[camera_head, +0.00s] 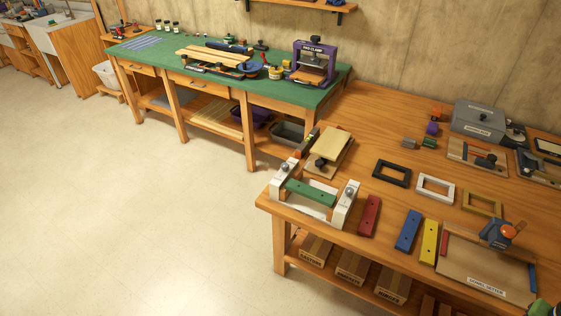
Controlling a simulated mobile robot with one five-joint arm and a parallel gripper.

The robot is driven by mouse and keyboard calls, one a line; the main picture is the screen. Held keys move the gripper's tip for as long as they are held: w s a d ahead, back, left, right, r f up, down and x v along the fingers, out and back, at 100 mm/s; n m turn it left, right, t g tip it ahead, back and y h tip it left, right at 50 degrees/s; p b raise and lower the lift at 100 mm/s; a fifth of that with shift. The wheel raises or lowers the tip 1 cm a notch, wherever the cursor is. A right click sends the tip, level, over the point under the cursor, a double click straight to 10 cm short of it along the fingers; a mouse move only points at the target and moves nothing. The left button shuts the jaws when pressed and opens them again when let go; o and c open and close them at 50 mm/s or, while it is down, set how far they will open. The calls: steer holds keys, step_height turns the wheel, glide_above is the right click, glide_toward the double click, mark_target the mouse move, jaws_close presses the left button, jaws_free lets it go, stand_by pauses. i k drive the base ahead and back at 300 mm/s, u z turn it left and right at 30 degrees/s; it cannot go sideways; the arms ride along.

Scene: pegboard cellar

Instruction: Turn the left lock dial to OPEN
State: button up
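A fixture with two white end blocks stands at the near left corner of the wooden bench. A green bar (310,194) lies between the blocks. The right lock dial (349,191) sits on the right white block (345,207). The markings on both blocks are too small to read, so I cannot tell which way either dial points. My gripper is not seen in this view.
Red (369,216), blue (408,231) and yellow (429,243) bars lie to the fixture's right. A board with a tan block (331,144) stands close behind it. Open floor (150,220) lies left of the bench.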

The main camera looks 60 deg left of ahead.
mark_target(285, 166)
steer(key=u, duration=4.95)
steer(key=i, duration=0.1)
steer(key=z, duration=2.95)
steer(key=i, duration=0.95)
steer(key=u, duration=0.15)
steer(key=k, duration=0.9)
steer(key=z, duration=0.2)
steer(key=i, duration=0.9)
steer(key=u, duration=0.1)
